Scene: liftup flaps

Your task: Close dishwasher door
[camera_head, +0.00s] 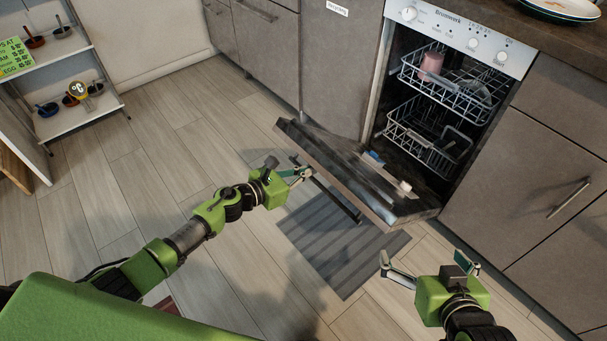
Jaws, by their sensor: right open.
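The dishwasher (460,27) stands in the cabinet row at the upper right. Its door (335,160) is tilted down and open, with a long bar handle along its outer side. Inside are an upper rack (450,85) with a pink cup (431,66) and a lower rack (428,137). My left gripper (304,172) is at the door's outer side, close to the handle; its fingers are partly hidden, and I cannot tell whether it touches. My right gripper (430,269) is open and empty, over the floor below the door's right corner.
A grey striped mat (340,255) lies on the floor below the door. Closed cabinets (545,185) flank the dishwasher. A plate (560,8) sits on the countertop. A white shelf (80,112) with small bowls stands at the left. The floor between is clear.

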